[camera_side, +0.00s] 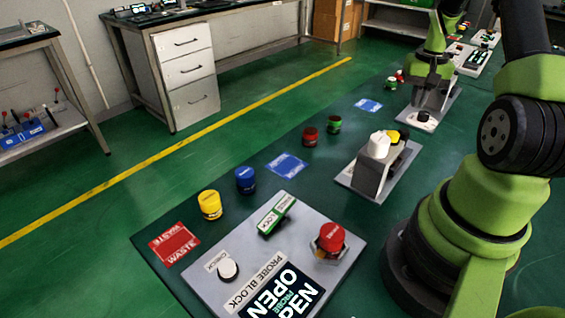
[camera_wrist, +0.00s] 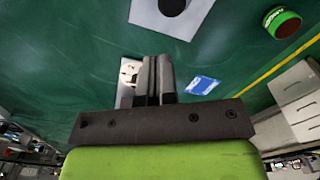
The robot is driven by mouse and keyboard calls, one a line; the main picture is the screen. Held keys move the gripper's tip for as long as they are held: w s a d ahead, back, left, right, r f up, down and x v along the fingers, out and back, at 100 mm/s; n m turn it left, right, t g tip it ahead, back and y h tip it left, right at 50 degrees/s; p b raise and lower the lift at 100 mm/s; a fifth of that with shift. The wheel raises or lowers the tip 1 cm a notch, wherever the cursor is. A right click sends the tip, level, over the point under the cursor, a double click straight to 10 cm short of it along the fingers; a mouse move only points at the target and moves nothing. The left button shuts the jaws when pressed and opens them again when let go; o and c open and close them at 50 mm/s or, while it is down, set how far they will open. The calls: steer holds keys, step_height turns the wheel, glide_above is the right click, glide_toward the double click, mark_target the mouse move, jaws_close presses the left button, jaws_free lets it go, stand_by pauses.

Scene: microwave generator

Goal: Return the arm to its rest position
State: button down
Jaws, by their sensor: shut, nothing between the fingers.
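My gripper (camera_wrist: 153,78) shows in the wrist view, its two dark fingers close together with nothing between them. It is above the green surface, and no object touches the fingers in that view. In the side view my green and black arm rises on the right and leaves the picture at the top. A green arm part with grey below it shows near the top right, but I cannot make out fingers there. No marked rest position shows.
A grey panel (camera_side: 205,284) with a red knob (camera_side: 331,237) stands in front. A yellow cylinder (camera_side: 209,204), a blue cylinder (camera_side: 245,179) and a white-topped grey block (camera_side: 369,174) stand on the green surface. A red waste card (camera_side: 173,243) lies at the left.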

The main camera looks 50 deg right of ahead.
steer(key=shift+w+r, duration=0.1)
steer(key=w+a+r+n+t+h, duration=0.1)
steer(key=w+a+r+n+t, duration=0.15)
steer(key=a+r, duration=0.6)
steer(key=w+a+r+n+t, duration=0.1)
steer(key=w+a+r, duration=0.3)
steer(key=a+r, duration=0.4)
steer(key=s+a+r+n+t+y, duration=0.1)
steer(key=s+a+n+t, duration=0.1)
steer(key=s+a, duration=0.3)
steer(key=s+a+r+n+t+y, duration=0.1)
steer(key=s+a, duration=0.4)
steer(key=a, duration=0.7)
steer(key=shift+s+a+r+n+t+y, duration=0.2)
steer(key=shift+r+n+t+y, duration=0.25)
steer(key=shift+n, duration=0.3)
steer(key=shift+d, duration=0.1)
